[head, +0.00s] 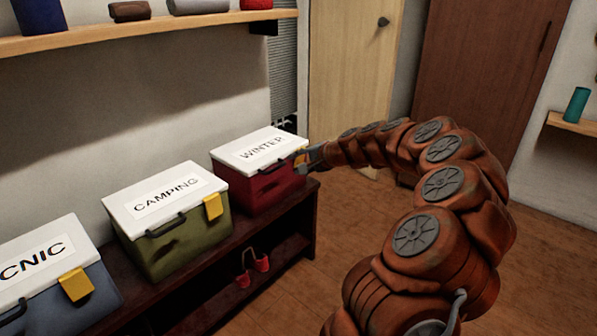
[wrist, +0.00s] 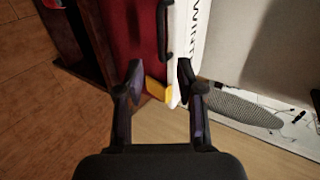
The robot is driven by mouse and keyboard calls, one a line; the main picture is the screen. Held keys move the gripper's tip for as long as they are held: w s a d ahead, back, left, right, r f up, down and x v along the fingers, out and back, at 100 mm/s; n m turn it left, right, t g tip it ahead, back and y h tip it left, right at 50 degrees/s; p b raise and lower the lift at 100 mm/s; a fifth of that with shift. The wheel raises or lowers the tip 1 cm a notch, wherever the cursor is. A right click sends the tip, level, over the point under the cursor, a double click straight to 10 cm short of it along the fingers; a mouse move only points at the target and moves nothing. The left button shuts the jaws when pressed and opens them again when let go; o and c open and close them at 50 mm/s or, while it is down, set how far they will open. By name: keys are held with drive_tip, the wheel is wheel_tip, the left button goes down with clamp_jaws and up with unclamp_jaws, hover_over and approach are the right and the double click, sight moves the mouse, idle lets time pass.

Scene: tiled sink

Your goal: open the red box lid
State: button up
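The red box (head: 265,192) stands at the far end of a dark bench, and its white lid (head: 250,150), labelled WINTER, lies shut on it. A yellow latch (head: 300,157) is on the lid's right end, and a dark handle is on the front. My gripper (head: 308,158) is at that right end of the box. In the wrist view my gripper (wrist: 160,72) is open, with the yellow latch (wrist: 155,89) between its fingers. One finger is over the red wall (wrist: 130,35) and the other by the white lid (wrist: 188,40). I cannot tell whether they touch.
A green CAMPING box (head: 175,240) and a blue PICNIC box (head: 60,295) stand to the left on the bench (head: 293,222). Red shoes (head: 252,270) sit on its lower shelf. A wall shelf (head: 130,32) hangs above. The wooden floor to the right is clear.

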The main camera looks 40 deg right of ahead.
sight(278, 168)
drive_tip(key=shift+b+x, duration=0.9)
drive_tip(key=shift+x, duration=2)
drive_tip(key=shift+b+x, duration=0.3)
drive_tip(key=shift+x, duration=2.35)
drive_tip(key=shift+w, duration=0.1)
drive_tip(key=shift+c, duration=0.3)
clamp_jaws()
